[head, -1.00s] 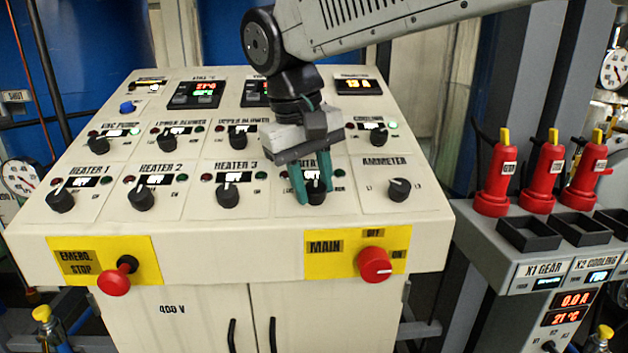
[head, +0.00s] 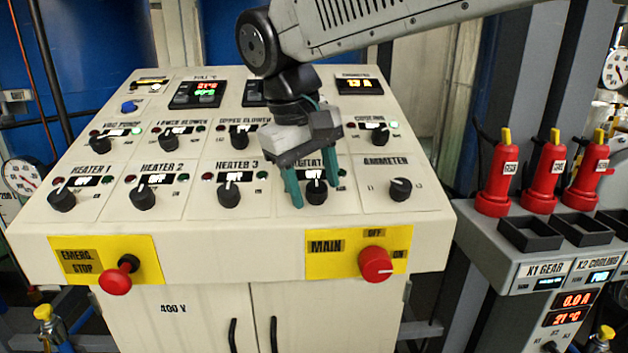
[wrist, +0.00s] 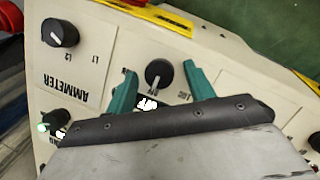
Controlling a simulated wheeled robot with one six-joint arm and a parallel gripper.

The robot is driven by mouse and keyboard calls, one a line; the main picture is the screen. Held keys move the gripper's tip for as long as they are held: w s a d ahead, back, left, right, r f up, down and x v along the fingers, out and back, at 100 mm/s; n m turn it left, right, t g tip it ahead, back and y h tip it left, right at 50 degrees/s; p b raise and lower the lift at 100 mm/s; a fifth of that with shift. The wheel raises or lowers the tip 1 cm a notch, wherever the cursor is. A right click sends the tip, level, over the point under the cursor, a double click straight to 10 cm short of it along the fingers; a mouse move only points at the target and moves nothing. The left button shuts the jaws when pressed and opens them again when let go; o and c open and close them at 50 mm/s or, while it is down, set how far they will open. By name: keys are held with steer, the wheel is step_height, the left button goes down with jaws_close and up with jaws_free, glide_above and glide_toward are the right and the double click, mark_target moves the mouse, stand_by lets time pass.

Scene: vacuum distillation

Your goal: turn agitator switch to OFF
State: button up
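The agitator switch is a black rotary knob (head: 315,192) on the sloped control panel, right of the heater 3 knob. Its label above is partly hidden by my gripper. My gripper (head: 312,197) is open over this switch, its green fingers apart. In the wrist view the agitator knob (wrist: 158,74) sits between the two fingertips (wrist: 160,80), with clear gaps on both sides and no contact visible. Its white pointer mark is toward the small lit display (wrist: 147,103), which I cannot read. The gripper body hides part of the panel there.
The ammeter knob (head: 400,189) is to the right and the heater 3 knob (head: 229,194) to the left. The red main switch (head: 375,264) and emergency stop (head: 114,281) are on the lower edge. Red plugs (head: 541,180) stand on the grey unit at right.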

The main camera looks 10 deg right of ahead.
steer(key=v, duration=0.7)
steer(key=shift+r, duration=0.4)
steer(key=shift+n+y, duration=0.3)
steer(key=f, duration=0.1)
steer(key=s+f, duration=0.1)
steer(key=f, duration=0.1)
steer(key=d+f, duration=0.1)
steer(key=shift+s+f, duration=0.35)
steer(key=shift+f, duration=0.05)
steer(key=s+d+f+m+y, duration=0.1)
steer(key=s+d+f+m, duration=0.2)
steer(key=s+d+f, duration=0.3)
steer(key=s+d+f+m+y, duration=0.1)
steer(key=s+d+f+m, duration=0.2)
steer(key=s+d+f, duration=0.4)
steer(key=s+d, duration=0.4)
steer(key=d, duration=0.5)
steer(key=shift+s+f, duration=0.35)
